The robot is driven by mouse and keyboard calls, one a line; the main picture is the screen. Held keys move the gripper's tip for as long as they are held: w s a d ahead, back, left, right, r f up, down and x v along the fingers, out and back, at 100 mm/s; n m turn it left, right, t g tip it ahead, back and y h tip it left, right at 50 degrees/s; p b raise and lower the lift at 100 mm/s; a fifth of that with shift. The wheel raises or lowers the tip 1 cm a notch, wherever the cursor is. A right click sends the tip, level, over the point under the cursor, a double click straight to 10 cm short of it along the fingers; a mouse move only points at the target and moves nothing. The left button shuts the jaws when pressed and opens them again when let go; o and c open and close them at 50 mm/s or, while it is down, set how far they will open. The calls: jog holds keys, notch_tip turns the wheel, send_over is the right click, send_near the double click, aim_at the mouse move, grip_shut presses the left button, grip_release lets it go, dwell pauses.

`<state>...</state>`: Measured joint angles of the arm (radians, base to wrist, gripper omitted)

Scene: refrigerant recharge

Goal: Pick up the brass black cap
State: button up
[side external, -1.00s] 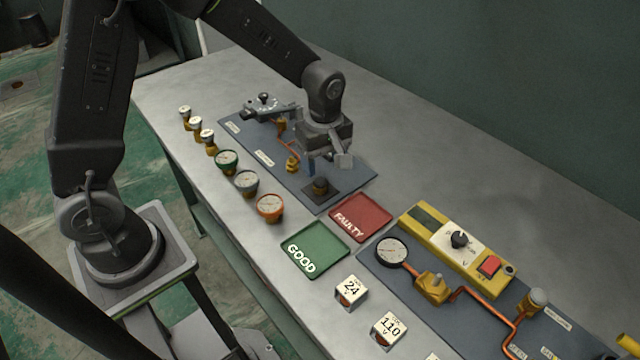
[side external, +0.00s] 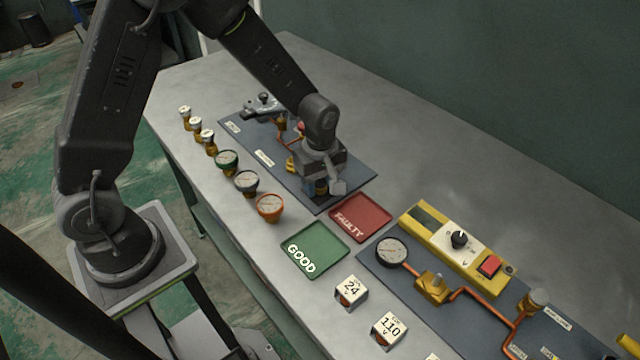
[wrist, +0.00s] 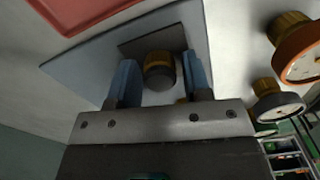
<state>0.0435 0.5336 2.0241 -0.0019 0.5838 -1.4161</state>
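The brass and black cap (wrist: 160,72) stands on a dark square pad (wrist: 150,40) on the blue-grey board, seen in the wrist view. My gripper (wrist: 160,80) is open, with one blue finger on each side of the cap and a visible gap to each. In the side view my gripper (side external: 320,188) is low over the near end of the board (side external: 352,184) and hides most of the cap.
A red FAULTY tray (side external: 360,217) and a green GOOD tray (side external: 315,250) lie nearby. Several gauges, including an orange one (side external: 270,207), line the table's left edge. A yellow control box (side external: 455,240) stands to the right. The table behind the board is clear.

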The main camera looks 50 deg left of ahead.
jog(key=c, duration=0.6)
jog(key=shift+c, duration=0.2)
jog(key=shift+r, duration=0.15)
